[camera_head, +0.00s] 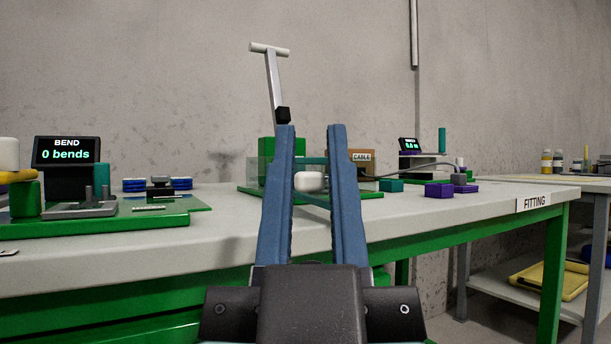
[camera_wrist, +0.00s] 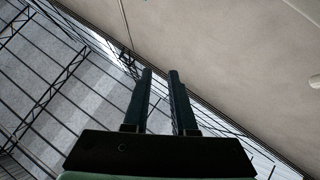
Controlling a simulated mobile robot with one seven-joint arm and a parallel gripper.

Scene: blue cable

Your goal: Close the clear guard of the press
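The press (camera_head: 266,150) stands on the bench behind my gripper, with a green body and a raised lever (camera_head: 274,75) topped by a pale crossbar. A faint see-through panel, seemingly the clear guard (camera_head: 252,172), shows at its left side. A white rounded knob (camera_head: 308,182) appears between my fingers; I cannot tell whether it belongs to the guard. My fingers hide much of the press, so the guard's position is unclear. My gripper (camera_head: 311,130) points upward in front of the bench, open and empty. The wrist view shows its two fingers (camera_wrist: 160,75) apart against ceiling and wall.
A bending station with a screen (camera_head: 67,151) stands on the left of the bench (camera_head: 420,207). A cable box (camera_head: 362,160), a teal block (camera_head: 391,185) and purple blocks (camera_head: 439,190) lie right of the press. A second table (camera_head: 545,180) stands at far right.

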